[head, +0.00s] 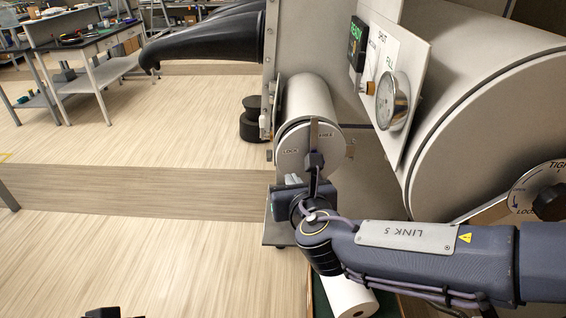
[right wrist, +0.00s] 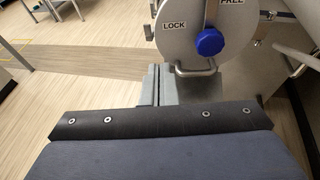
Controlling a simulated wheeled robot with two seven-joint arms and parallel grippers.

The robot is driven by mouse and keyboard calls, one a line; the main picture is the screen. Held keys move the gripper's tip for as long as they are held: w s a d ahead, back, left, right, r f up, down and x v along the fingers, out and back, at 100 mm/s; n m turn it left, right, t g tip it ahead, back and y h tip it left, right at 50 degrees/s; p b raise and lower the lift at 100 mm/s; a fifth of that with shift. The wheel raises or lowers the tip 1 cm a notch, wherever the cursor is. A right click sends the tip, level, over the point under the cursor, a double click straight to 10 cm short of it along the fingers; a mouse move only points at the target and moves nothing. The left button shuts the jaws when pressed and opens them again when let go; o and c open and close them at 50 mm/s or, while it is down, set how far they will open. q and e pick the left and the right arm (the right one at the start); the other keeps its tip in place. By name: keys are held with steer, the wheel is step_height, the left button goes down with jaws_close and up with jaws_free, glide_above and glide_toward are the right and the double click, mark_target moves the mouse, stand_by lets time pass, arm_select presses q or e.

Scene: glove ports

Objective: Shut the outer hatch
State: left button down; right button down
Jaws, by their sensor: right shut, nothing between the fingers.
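The outer hatch (head: 292,148) is a round pale disc at the near end of a small white cylinder (head: 308,97). It looks set against the cylinder's end, but I cannot tell whether it is fully seated. It also shows in the right wrist view (right wrist: 178,47), marked LOCK and FREE. Its lever has a blue knob (right wrist: 210,42) and stands about upright between the marks. A metal bar handle (right wrist: 196,71) sits below the knob. My right gripper (head: 285,190) is shut and empty, just below and left of the disc; its grey fingers show (right wrist: 158,84).
A panel with a round gauge (head: 393,100) and a READY sign (head: 356,42) is above right. A large cylinder (head: 480,110) with a TIGHT/LOOSE dial (head: 537,188) fills the right. A black glove (head: 205,37) juts out at upper left.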

mark_target(278, 149)
steer(key=x, duration=0.3)
steer(key=p+x, duration=0.1)
steer(key=x, duration=0.3)
steer(key=r+x, duration=0.1)
steer(key=x, duration=0.2)
steer(key=shift+w, duration=0.45)
steer(key=shift+w+a+p, duration=0.15)
steer(key=shift+p, duration=0.15)
steer(key=w+m+h, duration=0.1)
steer(key=w+m+h+p, duration=0.1)
steer(key=w, duration=0.1)
steer(key=w+m+h+p, duration=0.1)
steer(key=shift+w+a+r+h, duration=0.1)
steer(key=shift+w+a+h, duration=0.15)
steer(key=shift+a+h, duration=0.15)
